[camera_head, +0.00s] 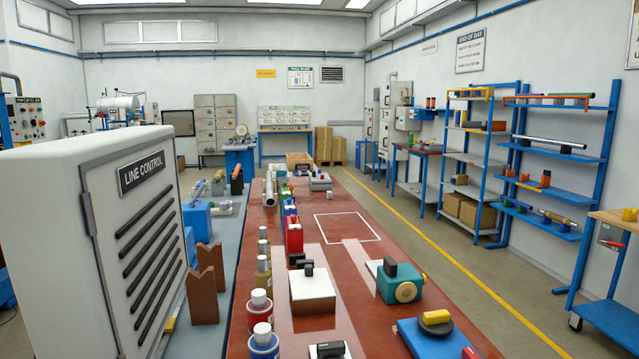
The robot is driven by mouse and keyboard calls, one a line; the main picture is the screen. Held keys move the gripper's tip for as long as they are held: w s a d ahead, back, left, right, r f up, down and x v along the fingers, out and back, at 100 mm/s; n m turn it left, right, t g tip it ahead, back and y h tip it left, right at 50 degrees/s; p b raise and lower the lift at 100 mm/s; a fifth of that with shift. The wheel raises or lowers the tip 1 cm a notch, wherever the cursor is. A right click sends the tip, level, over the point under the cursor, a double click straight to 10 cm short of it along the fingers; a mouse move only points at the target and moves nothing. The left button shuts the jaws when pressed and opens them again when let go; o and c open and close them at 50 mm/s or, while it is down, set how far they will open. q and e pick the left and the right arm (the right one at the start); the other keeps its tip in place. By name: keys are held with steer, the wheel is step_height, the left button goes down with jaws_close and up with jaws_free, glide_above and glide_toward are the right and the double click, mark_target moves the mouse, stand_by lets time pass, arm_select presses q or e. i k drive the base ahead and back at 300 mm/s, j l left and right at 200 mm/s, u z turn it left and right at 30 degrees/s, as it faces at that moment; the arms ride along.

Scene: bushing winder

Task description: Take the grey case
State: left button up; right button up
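No case in the camera_head view is plainly the grey one. A small grey block-like object (319,184) lies far back on the red-brown bench top (355,262); it is too small to make out well. A pale box with a black handle on top (313,287) stands in the near middle of the bench. Another pale piece with a black top (328,351) is cut off by the bottom edge. Neither of my grippers is in view.
A tall LINE CONTROL cabinet (130,240) blocks the near left. Red and blue jars (260,308), a teal device (402,286) and a blue base with a yellow knob (435,335) stand nearby. A white outlined rectangle (347,228) on the bench is empty.

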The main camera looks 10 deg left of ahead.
mark_target(317, 185)
steer(key=i+l+z, duration=0.1)
steer(key=l+z, duration=0.25)
steer(key=l, duration=0.2)
steer(key=i+l+z, duration=0.2)
steer(key=l+z, duration=0.15)
steer(key=l, duration=0.15)
steer(key=i+l+z, duration=0.55)
steer(key=l+z, duration=0.2)
steer(key=i+l+z, duration=0.35)
steer(key=i+l+u, duration=0.15)
steer(key=i, duration=0.3)
steer(key=i+l+u, duration=0.2)
steer(key=i, duration=0.2)
steer(key=i+j+u, duration=0.15)
steer(key=i+u, duration=0.15)
steer(key=u, duration=0.2)
steer(key=i+u, duration=0.7)
steer(key=u, duration=0.25)
steer(key=i+j+u, duration=0.25)
steer(key=i, duration=0.65)
steer(key=i+l+u, duration=0.3)
steer(key=i, duration=3.05)
steer(key=i+l+u, duration=0.1)
steer(key=i+u, duration=0.4)
steer(key=i+l+u, duration=0.5)
steer(key=i, duration=0.15)
steer(key=i+l+u, duration=0.45)
steer(key=i, duration=0.05)
